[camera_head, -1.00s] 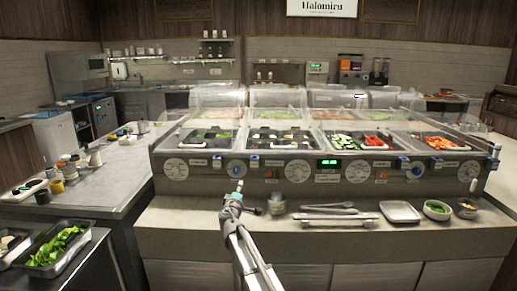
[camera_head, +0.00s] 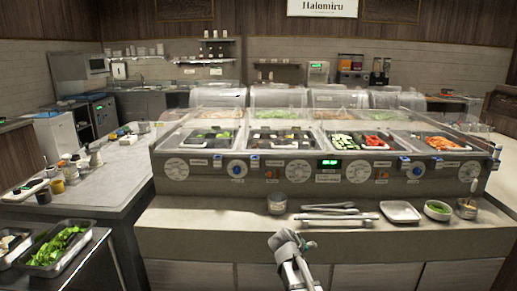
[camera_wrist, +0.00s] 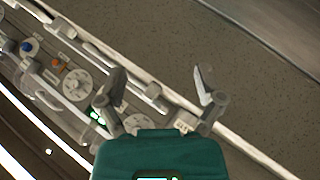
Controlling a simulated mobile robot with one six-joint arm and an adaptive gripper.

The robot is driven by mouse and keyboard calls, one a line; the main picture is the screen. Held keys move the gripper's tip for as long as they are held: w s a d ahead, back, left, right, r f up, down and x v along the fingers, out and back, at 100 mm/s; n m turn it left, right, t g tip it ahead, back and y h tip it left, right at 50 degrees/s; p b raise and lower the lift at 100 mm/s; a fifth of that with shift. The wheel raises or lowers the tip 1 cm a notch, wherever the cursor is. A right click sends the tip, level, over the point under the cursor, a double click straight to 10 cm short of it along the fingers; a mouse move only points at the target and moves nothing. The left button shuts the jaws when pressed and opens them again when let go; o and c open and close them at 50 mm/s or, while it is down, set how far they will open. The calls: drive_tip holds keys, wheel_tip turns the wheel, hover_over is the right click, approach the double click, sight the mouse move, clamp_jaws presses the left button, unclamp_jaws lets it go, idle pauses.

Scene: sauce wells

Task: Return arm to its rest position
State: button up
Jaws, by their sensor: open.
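My gripper shows in the wrist view (camera_wrist: 160,82), its two grey fingers spread apart with nothing between them. Its teal body fills the bottom of that view. In the head view the grey end of my arm (camera_head: 287,243) is low in the picture, in front of the sauce counter (camera_head: 185,216) and below its top edge. The fingers cannot be made out there. The wrist view is tilted and shows the speckled counter top (camera_wrist: 240,60) and the control panel with its dials (camera_wrist: 77,85).
On the counter ledge are a round metal pot (camera_head: 277,203), tongs (camera_head: 330,207), a white tray (camera_head: 400,211), a bowl of green food (camera_head: 437,210) and a small pot with a utensil (camera_head: 466,208). Covered food wells (camera_head: 300,120) stand behind. A tray of greens (camera_head: 60,250) is at the left.

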drive_tip(key=s+f+m+g+y+p, duration=0.1)
drive_tip(key=s+f+g+y, duration=0.25)
drive_tip(key=s, duration=0.65)
drive_tip(key=s+f+m+g+y, duration=0.1)
drive_tip(key=s+f+g+y, duration=0.2)
drive_tip(key=s, duration=0.8)
wheel_tip(320, 180, up, 16)
drive_tip(key=p, duration=1.5)
drive_tip(key=shift+w+d+g, duration=0.15)
drive_tip(key=shift+w+g, duration=0.05)
drive_tip(key=shift+g, duration=0.15)
drive_tip(key=shift+r, duration=0.1)
